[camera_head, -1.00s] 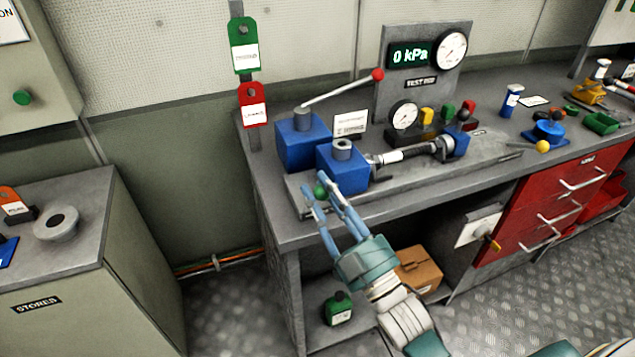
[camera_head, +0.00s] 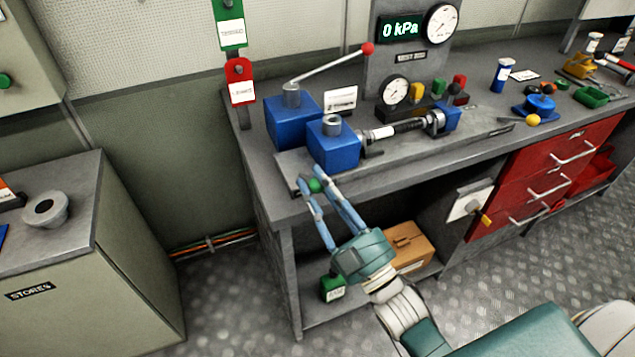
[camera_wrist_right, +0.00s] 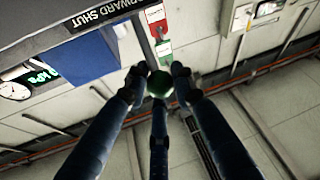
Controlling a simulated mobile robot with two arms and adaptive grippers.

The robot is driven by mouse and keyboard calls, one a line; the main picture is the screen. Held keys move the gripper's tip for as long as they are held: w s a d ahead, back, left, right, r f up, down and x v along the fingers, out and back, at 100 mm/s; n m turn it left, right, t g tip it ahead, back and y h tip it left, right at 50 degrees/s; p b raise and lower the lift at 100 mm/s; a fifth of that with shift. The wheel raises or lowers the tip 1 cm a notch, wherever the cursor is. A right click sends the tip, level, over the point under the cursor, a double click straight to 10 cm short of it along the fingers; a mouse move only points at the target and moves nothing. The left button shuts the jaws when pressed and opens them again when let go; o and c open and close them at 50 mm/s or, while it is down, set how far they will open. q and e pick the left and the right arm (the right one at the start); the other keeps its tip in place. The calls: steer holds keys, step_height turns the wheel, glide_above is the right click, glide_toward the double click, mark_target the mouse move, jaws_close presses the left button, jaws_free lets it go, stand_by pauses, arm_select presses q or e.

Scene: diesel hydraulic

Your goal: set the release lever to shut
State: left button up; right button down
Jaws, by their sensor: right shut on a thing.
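The release lever shows as a green knob (camera_head: 315,185) at the front left of the bench's base plate, just below the front blue block (camera_head: 333,145). My right gripper (camera_head: 316,180) reaches up from below with its fingers shut around the knob. In the right wrist view the green knob (camera_wrist_right: 158,84) sits between the fingertips of my right gripper (camera_wrist_right: 160,78). A label reading "FORWARD SHUT" (camera_wrist_right: 113,12) is above it. The lever's shaft is hidden. My left gripper is not in view.
A second blue block (camera_head: 292,122) carries a long red-tipped handle (camera_head: 330,65). A gauge panel (camera_head: 408,75) reads 0 kPa. A stores cabinet (camera_head: 90,270) stands left, with floor between.

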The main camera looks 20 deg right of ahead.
steer(key=shift+a+f, duration=0.1)
steer(key=shift+f, duration=0.15)
steer(key=c, duration=1.6)
jaws_free()
steer(key=shift+s, duration=0.1)
steer(key=shift+o, duration=0.8)
steer(key=shift+r, duration=0.2)
steer(key=shift+s+f, duration=0.15)
steer(key=shift+s, duration=0.1)
steer(key=v, duration=1.1)
steer(key=shift+s, duration=0.3)
